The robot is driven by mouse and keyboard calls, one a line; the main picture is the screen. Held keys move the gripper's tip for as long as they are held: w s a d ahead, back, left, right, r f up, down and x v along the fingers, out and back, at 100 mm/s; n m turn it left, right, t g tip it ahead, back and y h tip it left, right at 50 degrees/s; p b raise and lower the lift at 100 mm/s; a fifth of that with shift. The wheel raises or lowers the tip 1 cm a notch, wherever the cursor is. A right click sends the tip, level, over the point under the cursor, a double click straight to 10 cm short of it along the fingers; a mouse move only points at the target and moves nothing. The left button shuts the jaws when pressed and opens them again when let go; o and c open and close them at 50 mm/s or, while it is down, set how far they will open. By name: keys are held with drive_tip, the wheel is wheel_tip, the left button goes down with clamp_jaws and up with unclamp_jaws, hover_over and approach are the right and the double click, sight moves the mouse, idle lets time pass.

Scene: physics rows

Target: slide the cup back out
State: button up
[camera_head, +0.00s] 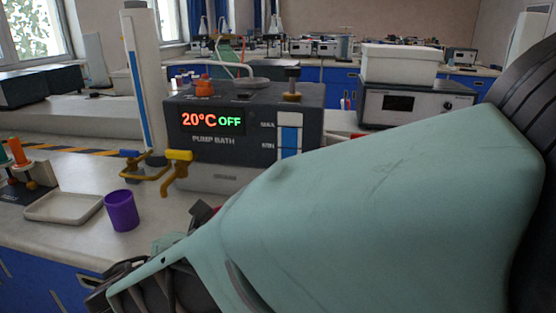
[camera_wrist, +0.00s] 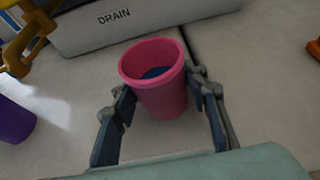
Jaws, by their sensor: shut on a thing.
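A pink cup (camera_wrist: 160,93) stands upright between the fingers of my gripper (camera_wrist: 163,98) in the wrist view. My gripper is shut on it, one finger on each side. Something blue shows inside the cup. The cup stands in front of a pale box marked DRAIN. In the head view my arm hides the pink cup. A purple cup (camera_head: 122,211) stands upright on the bench, left of my gripper; part of it also shows at the left edge of the wrist view (camera_wrist: 13,121).
The pump bath (camera_head: 240,128) reads 20°C OFF and has yellow taps (camera_head: 178,156) at its front left. A shallow white tray (camera_head: 62,206) lies left of the purple cup. In the wrist view, an orange thing (camera_wrist: 315,48) is at the right edge, with bare bench between it and the pink cup.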

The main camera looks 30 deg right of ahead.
drive_tip(key=shift+s+d+b, duration=0.15)
drive_tip(key=shift+s+b, duration=0.05)
drive_tip(key=shift+b, duration=0.25)
drive_tip(key=o, duration=0.9)
drive_tip(key=shift+r, duration=0.1)
